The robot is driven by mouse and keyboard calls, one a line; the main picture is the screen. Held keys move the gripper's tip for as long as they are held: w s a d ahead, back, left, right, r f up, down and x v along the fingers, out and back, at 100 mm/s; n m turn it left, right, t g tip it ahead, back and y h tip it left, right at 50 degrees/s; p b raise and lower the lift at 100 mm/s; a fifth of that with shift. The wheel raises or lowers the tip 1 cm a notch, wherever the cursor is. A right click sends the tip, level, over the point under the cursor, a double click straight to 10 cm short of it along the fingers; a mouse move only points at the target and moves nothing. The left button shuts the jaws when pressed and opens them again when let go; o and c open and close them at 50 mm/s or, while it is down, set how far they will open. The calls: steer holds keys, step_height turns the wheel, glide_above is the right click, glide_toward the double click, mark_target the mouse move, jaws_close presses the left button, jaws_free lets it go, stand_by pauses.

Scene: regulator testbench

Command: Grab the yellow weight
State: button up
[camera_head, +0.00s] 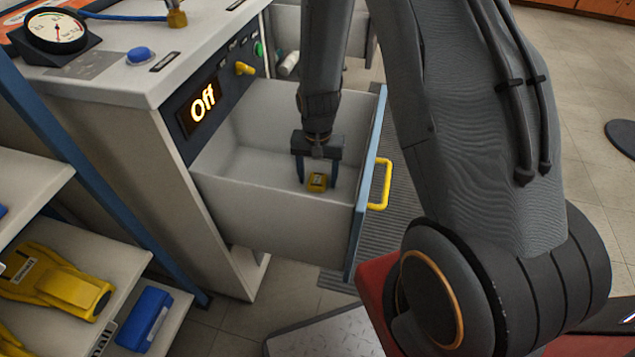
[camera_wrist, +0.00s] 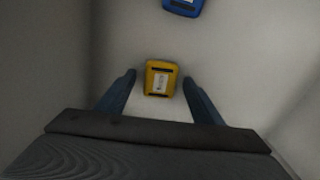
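The yellow weight (camera_head: 317,182) is a small block with a pale label, lying on the floor of an open white drawer (camera_head: 268,205). It also shows in the wrist view (camera_wrist: 160,79), near the middle. My gripper (camera_head: 317,172) reaches down into the drawer from above. In the wrist view its two blue fingers (camera_wrist: 160,92) are apart, one on each side of the yellow weight, with a gap on both sides. Whether the fingertips are down at the weight's height is hard to tell.
A blue weight (camera_wrist: 183,6) lies farther up in the wrist view. The drawer walls surround my gripper, and a yellow handle (camera_head: 381,184) is on the drawer front. The bench (camera_head: 140,85) with an "Off" display (camera_head: 202,106) stands left. Shelves hold a yellow tool (camera_head: 55,280) and a blue box (camera_head: 144,318).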

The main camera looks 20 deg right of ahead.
jaws_close()
steer(key=shift+r, duration=0.1)
